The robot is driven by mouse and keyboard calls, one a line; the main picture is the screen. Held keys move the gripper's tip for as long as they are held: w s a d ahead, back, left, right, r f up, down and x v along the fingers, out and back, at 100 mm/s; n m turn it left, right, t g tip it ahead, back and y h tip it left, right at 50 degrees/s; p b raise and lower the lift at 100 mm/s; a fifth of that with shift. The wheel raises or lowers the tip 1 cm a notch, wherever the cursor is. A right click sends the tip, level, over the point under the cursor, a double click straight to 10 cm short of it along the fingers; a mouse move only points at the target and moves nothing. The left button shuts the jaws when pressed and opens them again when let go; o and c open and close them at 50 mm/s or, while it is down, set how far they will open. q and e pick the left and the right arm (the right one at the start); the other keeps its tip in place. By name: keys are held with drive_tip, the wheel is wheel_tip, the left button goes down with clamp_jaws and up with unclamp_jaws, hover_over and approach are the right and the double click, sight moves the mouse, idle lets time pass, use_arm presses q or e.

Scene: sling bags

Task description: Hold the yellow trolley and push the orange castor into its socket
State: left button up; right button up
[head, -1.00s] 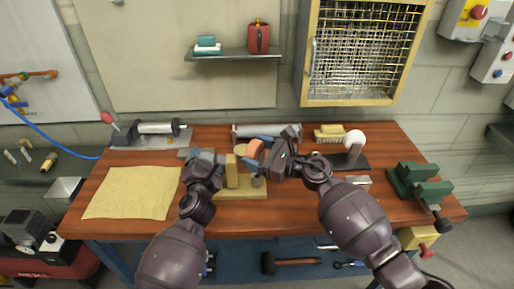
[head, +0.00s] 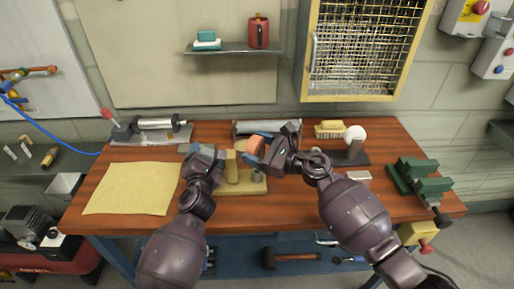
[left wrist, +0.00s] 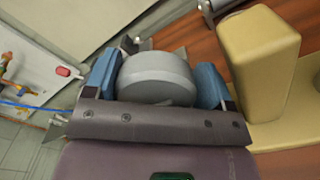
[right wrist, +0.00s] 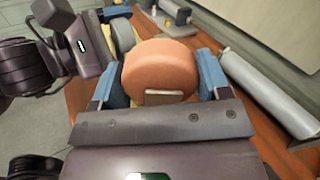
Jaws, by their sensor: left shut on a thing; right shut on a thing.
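My left gripper (head: 207,153) is shut on a grey round, wheel-like piece (left wrist: 157,78), held between its blue fingers. Whether this piece belongs to the yellow trolley cannot be told. A yellow upright block (head: 232,168) stands on a yellow base plate (head: 258,187), just right of that gripper; the block also shows in the left wrist view (left wrist: 258,60). My right gripper (head: 262,150) is shut on the orange castor (right wrist: 160,68), which also shows in the head view (head: 256,141). The two grippers are close together above the bench. The socket is hidden.
A short grey cylinder (head: 257,175) stands on the base plate. A yellow sheet (head: 130,188) lies at left. A grey roller (head: 266,129) lies behind the grippers. A green vice (head: 420,180) sits at right. Bare wood shows along the bench's front.

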use_arm(q)
drive_tip(key=shift+a+f, duration=0.1)
drive_tip(key=shift+f, duration=0.05)
use_arm(e)
drive_tip(key=shift+f, duration=2.15)
idle(0.6)
drive_tip(key=o, duration=1.1)
drive_tip(key=shift+f, duration=0.1)
drive_tip(key=v, duration=1.2)
use_arm(q)
drive_tip(key=o, duration=1.4)
drive_tip(key=shift+c, duration=0.2)
drive_tip(key=s, duration=1.2)
drive_tip(key=shift+d, duration=0.45)
